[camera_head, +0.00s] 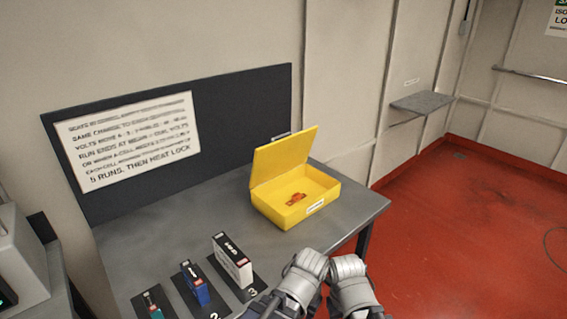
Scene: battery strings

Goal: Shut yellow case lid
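A yellow case (272,211) stands on the grey table near its right end. Its yellow lid (284,158) is open, standing up and tilted along the back edge. A small orange-red object (296,198) lies inside on the case floor. The case front carries a small white label. My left gripper (306,264) and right gripper (348,267) show side by side at the bottom, in front of and below the case in the picture, apart from it. Their fingers cannot be made out.
A teal battery (152,304), a blue battery (195,284) and a white-and-dark battery (232,261) stand on numbered dark pads at the front. A dark board with a white sign (128,140) stands behind. Bare table (190,225) lies left of the case.

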